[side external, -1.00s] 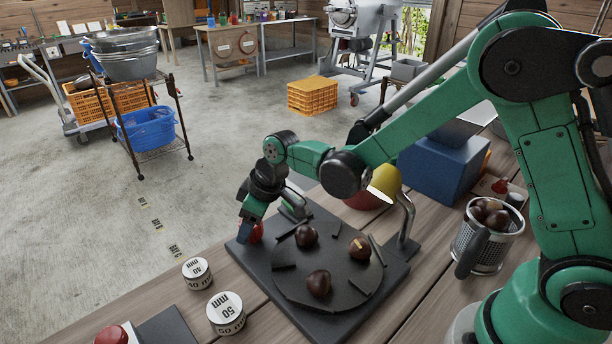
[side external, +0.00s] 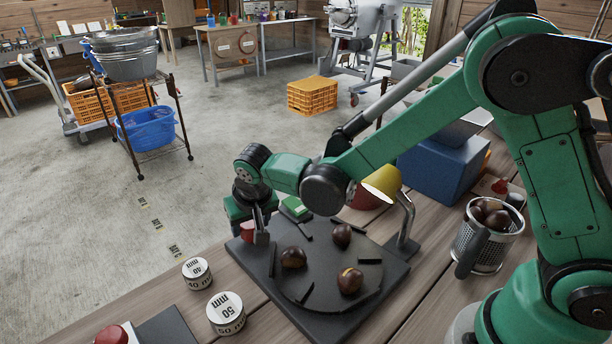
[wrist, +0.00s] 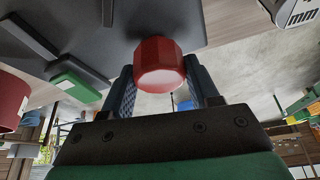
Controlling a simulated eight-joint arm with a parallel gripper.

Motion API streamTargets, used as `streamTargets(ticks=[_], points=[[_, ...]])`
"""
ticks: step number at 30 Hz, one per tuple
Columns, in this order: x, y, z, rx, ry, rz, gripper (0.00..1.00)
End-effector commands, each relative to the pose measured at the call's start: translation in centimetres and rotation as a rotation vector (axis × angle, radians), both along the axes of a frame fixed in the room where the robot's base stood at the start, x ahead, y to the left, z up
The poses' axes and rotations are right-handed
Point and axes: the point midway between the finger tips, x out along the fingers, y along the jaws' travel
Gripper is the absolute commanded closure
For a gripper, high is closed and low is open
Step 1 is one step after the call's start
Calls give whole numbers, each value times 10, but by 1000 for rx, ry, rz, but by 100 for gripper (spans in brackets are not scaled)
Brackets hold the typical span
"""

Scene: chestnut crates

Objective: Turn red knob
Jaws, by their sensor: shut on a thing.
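The red knob (side external: 247,232) sits at the far left corner of a dark base plate (side external: 318,322), mostly covered by my gripper in the side view. In the wrist view the faceted red knob (wrist: 160,62) stands between my two dark fingers. My gripper (side external: 255,232) points down and is shut on the knob, one finger on each side. A round dark turntable (side external: 318,290) on the plate carries three brown chestnuts (side external: 293,257), one with a pale yellow cut (side external: 350,280), and short dark bars.
A green block (side external: 295,206) lies beside my gripper. A metal basket of chestnuts (side external: 487,250) stands at the right. Two round gauges (side external: 226,313) and a red button (side external: 113,335) are at the front left.

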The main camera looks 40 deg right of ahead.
Motion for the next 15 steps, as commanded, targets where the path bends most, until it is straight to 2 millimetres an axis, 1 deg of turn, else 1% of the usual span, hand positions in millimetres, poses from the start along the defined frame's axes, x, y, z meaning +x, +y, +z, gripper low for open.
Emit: streamTargets(ticks=[6, 15], points=[[0, 0, 0, -1, 1, -69, 98], [0, 0, 0, 1, 2, -92, 98]])
